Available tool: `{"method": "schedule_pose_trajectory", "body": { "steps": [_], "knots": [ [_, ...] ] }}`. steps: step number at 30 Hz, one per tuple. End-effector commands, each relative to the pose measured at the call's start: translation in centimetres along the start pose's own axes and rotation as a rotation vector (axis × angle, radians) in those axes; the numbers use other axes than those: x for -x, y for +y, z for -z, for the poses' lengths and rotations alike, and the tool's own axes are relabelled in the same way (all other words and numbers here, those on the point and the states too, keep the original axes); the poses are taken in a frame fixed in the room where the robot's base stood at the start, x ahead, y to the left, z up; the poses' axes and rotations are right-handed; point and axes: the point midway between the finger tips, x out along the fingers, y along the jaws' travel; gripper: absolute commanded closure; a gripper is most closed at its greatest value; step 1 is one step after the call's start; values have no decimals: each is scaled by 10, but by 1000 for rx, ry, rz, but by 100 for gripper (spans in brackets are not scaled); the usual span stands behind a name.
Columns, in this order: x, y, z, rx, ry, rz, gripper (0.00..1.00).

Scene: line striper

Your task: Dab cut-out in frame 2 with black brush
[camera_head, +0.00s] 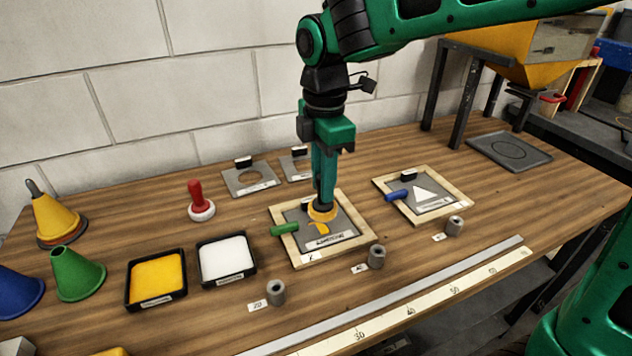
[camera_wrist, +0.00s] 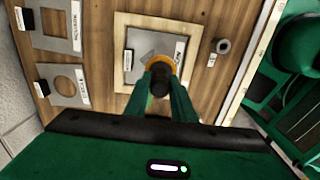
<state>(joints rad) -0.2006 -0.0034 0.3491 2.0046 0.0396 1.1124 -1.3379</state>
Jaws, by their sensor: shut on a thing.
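My gripper (camera_head: 323,196) is shut on a brush with a black handle (camera_wrist: 160,82) and an orange-yellow base (camera_head: 322,212). The brush stands roughly upright over the grey stencil plate in a wooden frame (camera_head: 279,216) with a green peg at its left. A yellow patch (camera_head: 319,228) shows on the plate just in front of the brush; the brush hides much of the cut-out. I cannot tell whether the bristles touch. A second wooden frame (camera_head: 455,209) to the right holds a plate with a white triangle and a blue peg. I cannot read which frame is number 2.
A yellow paint tray (camera_head: 157,278) and a white one (camera_head: 227,258) stand left of the frames. A red-handled brush (camera_head: 198,203) stands behind them. Spare stencil plates (camera_head: 248,180) lie at the back. Several grey cylinders, one here (camera_head: 376,257), stand in front.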

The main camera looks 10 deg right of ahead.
Motion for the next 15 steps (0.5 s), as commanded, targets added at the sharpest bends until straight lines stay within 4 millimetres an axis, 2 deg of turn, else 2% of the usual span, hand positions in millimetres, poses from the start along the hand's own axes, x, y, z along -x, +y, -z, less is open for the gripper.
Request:
{"method": "schedule_pose_trajectory", "body": {
  "steps": [15],
  "knots": [
    [2, -1, -20, 1, 3, -3, 95]
  ]
}}
